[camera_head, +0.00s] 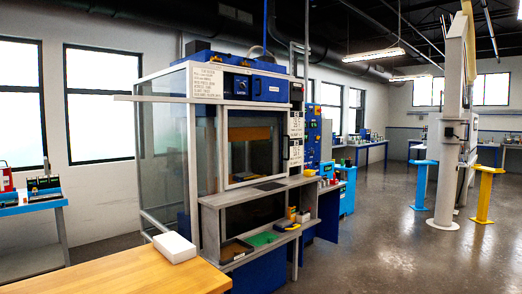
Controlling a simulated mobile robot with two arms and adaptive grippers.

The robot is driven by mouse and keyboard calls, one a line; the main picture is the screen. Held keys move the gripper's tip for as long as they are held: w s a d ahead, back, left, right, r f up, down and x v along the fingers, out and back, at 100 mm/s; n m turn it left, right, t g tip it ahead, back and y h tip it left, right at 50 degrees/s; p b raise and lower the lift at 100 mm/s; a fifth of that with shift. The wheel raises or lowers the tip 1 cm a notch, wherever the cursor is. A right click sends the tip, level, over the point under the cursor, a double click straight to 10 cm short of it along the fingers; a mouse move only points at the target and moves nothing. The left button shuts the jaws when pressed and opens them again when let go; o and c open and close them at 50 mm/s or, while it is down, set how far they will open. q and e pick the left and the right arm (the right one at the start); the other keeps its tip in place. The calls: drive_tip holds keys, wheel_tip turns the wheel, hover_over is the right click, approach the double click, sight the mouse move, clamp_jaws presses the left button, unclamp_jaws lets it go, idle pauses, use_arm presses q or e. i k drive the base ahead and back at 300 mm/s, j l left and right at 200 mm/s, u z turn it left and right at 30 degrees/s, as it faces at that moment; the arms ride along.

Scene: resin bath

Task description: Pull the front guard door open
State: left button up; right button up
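The resin bath machine stands in the middle of the view, a pale-framed cabinet with clear side panels and a blue top unit (250,86). On its front is a framed window panel that looks like the front guard door (252,160). It covers the front opening, and an orange-brown shape shows behind its pane. A dark handle (285,153) sits at its right edge. Neither of my grippers is in view.
A grey shelf bench (237,195) with trays and small items projects below the door. A wooden table (130,275) with a white block (174,247) stands at the front left. Blue and yellow stands (485,195) surround a white column at right. The floor between is clear.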

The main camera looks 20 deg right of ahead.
sight(225, 108)
drive_tip(key=i+l+z, duration=0.35)
drive_tip(key=i+z, duration=0.4)
drive_tip(key=i+l+z, duration=0.15)
drive_tip(key=i+z, duration=0.25)
drive_tip(key=i, duration=0.6)
drive_tip(key=i+j+z, duration=0.15)
drive_tip(key=i+z, duration=0.3)
drive_tip(key=i, duration=0.5)
